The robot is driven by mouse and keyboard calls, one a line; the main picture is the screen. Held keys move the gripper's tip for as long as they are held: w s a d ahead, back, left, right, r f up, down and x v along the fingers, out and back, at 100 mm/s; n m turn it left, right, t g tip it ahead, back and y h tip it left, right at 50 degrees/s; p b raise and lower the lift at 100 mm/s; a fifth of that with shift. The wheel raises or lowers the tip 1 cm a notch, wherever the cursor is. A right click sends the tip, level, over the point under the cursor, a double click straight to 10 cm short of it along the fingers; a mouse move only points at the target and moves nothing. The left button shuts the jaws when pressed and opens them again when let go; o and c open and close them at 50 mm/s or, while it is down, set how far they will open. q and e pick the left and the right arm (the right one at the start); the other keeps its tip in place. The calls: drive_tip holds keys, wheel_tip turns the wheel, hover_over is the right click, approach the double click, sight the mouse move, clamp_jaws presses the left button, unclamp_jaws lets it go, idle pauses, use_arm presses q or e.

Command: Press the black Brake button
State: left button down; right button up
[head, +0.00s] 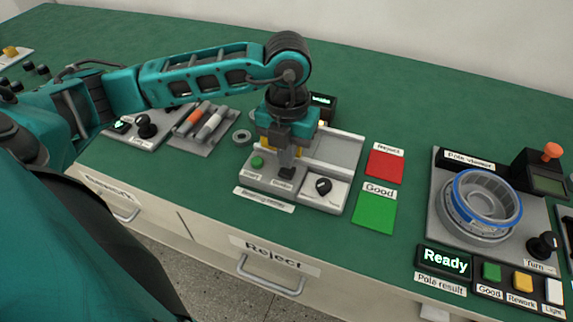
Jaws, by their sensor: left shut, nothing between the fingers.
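The bearing tester (338,158) is a light grey fixture left of the middle of the bench. A green button (257,161) stands at its left front, with a small label below it. A second small label (282,185), too small to read surely, lies to the right of that. My left gripper (286,174) points down just above this second label, its dark fingers shut and empty. The black Brake button is hidden by the fingertips or blends with them. I cannot tell whether they touch it. My right gripper is not in view.
A black knob (323,185) sits right of my fingers on the tester. Red Reject (385,165) and green Good (374,212) pads lie further right. The pole viewer (437,205) with a blue-rimmed ring (489,196) stands at the right. A tray of tools (204,141) is at the left.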

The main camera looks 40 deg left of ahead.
use_arm(q)
drive_tip(key=shift+f, duration=0.2)
drive_tip(key=shift+f+b, duration=0.95)
drive_tip(key=shift+r+p, duration=2.25)
drive_tip(key=shift+r, duration=0.85)
wheel_tip(320, 180, up, 8)
drive_tip(key=p, duration=0.3)
drive_tip(key=shift+p, duration=0.4)
